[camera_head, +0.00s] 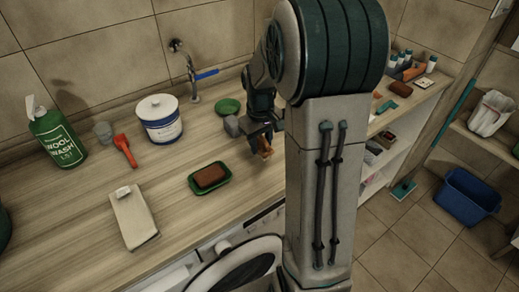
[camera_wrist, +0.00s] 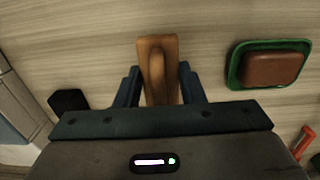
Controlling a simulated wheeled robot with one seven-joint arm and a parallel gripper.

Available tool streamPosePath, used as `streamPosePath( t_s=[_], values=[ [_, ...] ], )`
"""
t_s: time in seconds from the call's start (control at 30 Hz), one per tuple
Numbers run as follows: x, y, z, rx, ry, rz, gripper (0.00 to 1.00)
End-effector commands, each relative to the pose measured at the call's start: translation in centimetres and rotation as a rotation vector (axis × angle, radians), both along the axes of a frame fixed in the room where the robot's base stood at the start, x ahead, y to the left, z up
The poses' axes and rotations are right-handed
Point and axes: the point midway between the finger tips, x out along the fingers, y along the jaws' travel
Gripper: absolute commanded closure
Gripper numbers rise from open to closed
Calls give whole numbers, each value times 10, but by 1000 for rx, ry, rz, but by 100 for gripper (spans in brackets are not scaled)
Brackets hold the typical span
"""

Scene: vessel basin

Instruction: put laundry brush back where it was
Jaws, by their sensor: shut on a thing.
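The laundry brush (camera_wrist: 157,62) is brown and wooden, with a raised handle along its middle. My gripper (camera_wrist: 158,88) is shut on it, with one dark finger on each side in the wrist view. In the head view the brush (camera_head: 265,149) shows small and orange-brown below my gripper (camera_head: 262,138), over the wooden counter (camera_head: 165,245). It is to the right of the green soap dish. I cannot tell whether the brush touches the counter. Its underside is hidden.
A green dish (camera_head: 224,183) holds a brown soap bar (camera_head: 210,176). A tap (camera_head: 190,72) is behind. A grey block (camera_head: 232,126) sits near my gripper.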

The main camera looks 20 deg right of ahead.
Motion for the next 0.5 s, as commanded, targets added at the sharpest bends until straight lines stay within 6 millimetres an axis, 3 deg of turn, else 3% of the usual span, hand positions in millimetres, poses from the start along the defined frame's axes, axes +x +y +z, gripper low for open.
streamPosePath(
  t_s=[0.5],
  values=[
    [5,3,-44,0,0,-1,89]
  ],
)
